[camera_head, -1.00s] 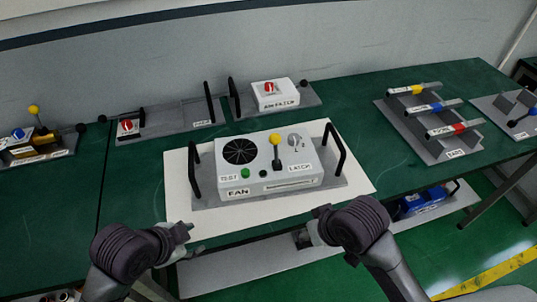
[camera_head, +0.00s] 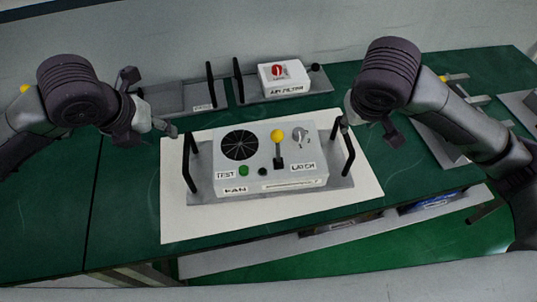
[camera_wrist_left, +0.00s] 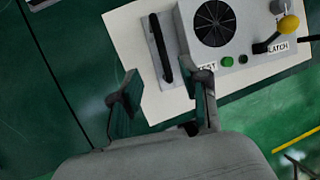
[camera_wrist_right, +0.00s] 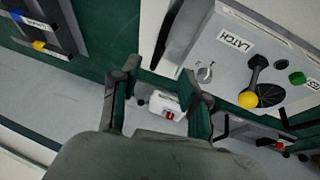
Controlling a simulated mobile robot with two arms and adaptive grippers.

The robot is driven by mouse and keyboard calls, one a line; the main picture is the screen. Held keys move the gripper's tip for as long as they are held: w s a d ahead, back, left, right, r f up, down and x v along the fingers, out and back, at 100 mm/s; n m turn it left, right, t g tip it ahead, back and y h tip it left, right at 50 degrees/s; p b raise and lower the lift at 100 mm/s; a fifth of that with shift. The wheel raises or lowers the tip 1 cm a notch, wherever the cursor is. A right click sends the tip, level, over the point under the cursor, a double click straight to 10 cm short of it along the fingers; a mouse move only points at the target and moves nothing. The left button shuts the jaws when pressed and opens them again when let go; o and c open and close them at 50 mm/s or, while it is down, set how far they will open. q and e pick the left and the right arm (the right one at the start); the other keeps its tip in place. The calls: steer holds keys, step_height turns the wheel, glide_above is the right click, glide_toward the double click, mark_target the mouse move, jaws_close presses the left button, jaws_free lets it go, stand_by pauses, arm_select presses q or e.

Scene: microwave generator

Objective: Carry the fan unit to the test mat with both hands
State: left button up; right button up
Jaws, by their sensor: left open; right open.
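The fan unit (camera_head: 262,160) is a white box on a grey plate, with a round black grille, a yellow-knobbed lever and a black upright handle at each end. It rests on the white mat (camera_head: 350,195) on the green table. My left gripper (camera_head: 150,118) is open, above the left handle (camera_head: 191,160); the left wrist view shows that handle (camera_wrist_left: 160,50) just beyond the fingers, not between them. My right gripper (camera_head: 368,122) is open, above and beside the right handle (camera_head: 349,150); the right wrist view shows that handle (camera_wrist_right: 165,35) ahead of the fingers.
Behind the fan unit stand an air filter unit (camera_head: 284,78) and a grey plate with handles (camera_head: 185,97). A rack (camera_head: 440,135) is partly hidden behind my right arm. The table's front left (camera_head: 125,225) is clear.

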mark_target(186, 145)
arm_select(q)
steer(key=shift+w, duration=0.1)
arm_select(e)
steer(key=shift+w, duration=0.1)
arm_select(q)
steer(key=x, duration=1.4)
steer(key=shift+d, duration=0.15)
arm_select(e)
steer(key=x, duration=1.4)
steer(key=shift+a, duration=0.1)
arm_select(q)
jaws_close()
arm_select(e)
jaws_close()
arm_select(q)
steer(key=shift+r, duration=0.1)
arm_select(e)
steer(key=shift+r, duration=0.1)
arm_select(q)
steer(key=shift+w+r, duration=0.15)
steer(key=shift+r, duration=0.1)
arm_select(e)
steer(key=shift+w+r, duration=0.15)
steer(key=shift+r, duration=0.1)
